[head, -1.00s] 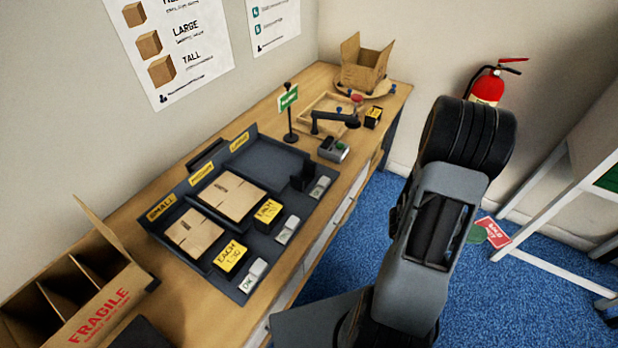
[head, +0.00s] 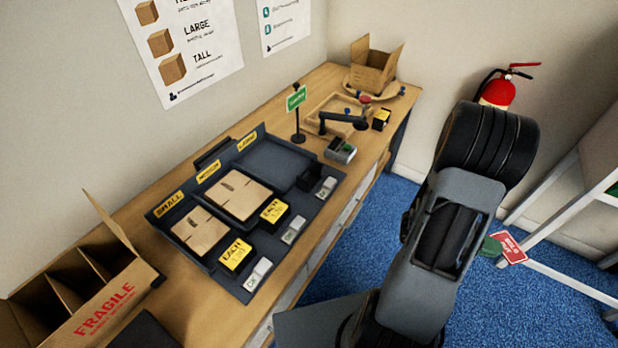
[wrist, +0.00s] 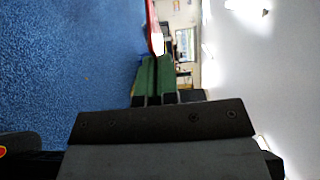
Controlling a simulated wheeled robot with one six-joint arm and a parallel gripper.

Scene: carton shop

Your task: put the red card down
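The red card (head: 512,248) with white lettering is off to the right of the bench in the head view, above the blue floor. My gripper (head: 492,247) shows there as a green fingertip at the card's left edge, mostly behind my arm. In the wrist view my gripper's two green fingers (wrist: 152,78) are close together. The red card (wrist: 153,25) stands edge-on at their tips, so the gripper is shut on it. The card's far side is hidden.
The bench holds a dark tray (head: 262,262) with small and medium carton stacks, an empty third bay (head: 275,160) and yellow price blocks. A divided FRAGILE carton (head: 100,310) stands front left. An open carton (head: 374,72) is at the back. A white-framed rack (head: 560,195) stands right.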

